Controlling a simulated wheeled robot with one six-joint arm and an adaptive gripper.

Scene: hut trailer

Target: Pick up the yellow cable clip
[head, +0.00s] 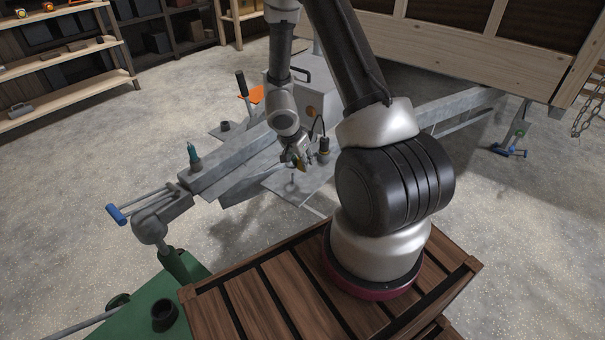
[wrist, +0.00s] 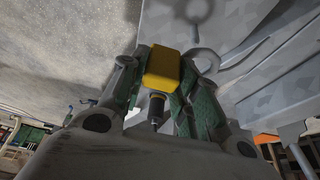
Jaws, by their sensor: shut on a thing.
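The yellow cable clip (wrist: 162,68) is a small yellow block between the two fingers of my gripper (wrist: 160,85) in the wrist view. The fingers touch it on both sides, so my gripper is shut on it. In the head view my gripper (head: 297,160) is above the grey trailer drawbar, near a small flat plate (head: 292,188). Only a small bit of yellow shows at the fingertips there, and most of the clip is hidden.
A dark cylindrical part with a yellowish band (head: 323,150) stands close to the right of my gripper. A grey box (head: 290,92) is behind it. A teal-handled tool (head: 194,156) stands on the drawbar at left. The floor (head: 80,180) at left is clear.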

